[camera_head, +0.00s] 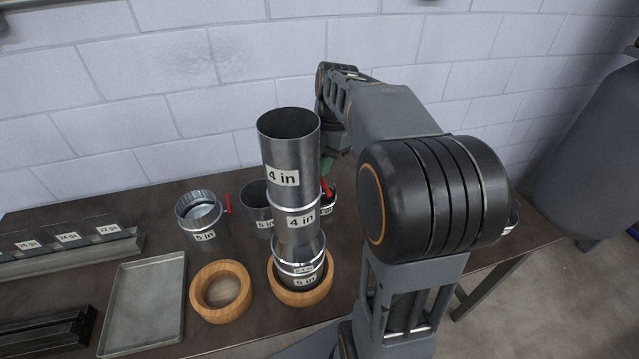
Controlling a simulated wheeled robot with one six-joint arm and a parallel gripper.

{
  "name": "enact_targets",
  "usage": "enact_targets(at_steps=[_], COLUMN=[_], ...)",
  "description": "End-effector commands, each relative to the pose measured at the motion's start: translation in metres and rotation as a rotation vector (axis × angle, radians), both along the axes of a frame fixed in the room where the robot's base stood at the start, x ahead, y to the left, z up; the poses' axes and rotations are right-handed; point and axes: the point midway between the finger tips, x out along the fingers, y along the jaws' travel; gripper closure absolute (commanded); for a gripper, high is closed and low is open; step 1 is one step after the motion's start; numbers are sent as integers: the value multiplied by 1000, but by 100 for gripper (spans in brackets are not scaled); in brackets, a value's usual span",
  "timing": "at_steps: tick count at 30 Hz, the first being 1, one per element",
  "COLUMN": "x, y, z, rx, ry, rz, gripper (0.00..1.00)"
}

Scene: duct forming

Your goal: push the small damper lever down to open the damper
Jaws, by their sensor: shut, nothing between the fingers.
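A red lever (326,191) shows just right of the tall duct stack, slanting up and left. It seems to belong to a small metal piece (332,200) behind the stack, whose label is mostly hidden. Another red lever (228,203) stands upright on the right side of a wider 5 in damper piece (197,222) to the left. My gripper (329,168) is partly hidden behind the stack, above the right-hand red lever. It is shut and holds nothing. I cannot tell whether it touches the lever.
The tall stack of 4 in ducts (290,150) stands on a wooden ring (303,297). A 5 in duct (254,208) is behind it. An empty wooden ring (220,290), a metal tray (143,305) and a gauge-labelled rack (65,245) lie left. The wall is close behind the table.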

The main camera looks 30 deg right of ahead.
Motion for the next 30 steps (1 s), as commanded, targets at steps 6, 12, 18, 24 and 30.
enact_targets(at_steps=[6,12,18,24,30], x=[0,0,-1,0,0], y=[1,1,1,1,1], z=[-4,-3,-7,-25,-46], rx=[0,0,0,0,0], ry=[0,0,0,0,0], rz=[0,0,0,0,0], gripper=[100,100,100,100,100])
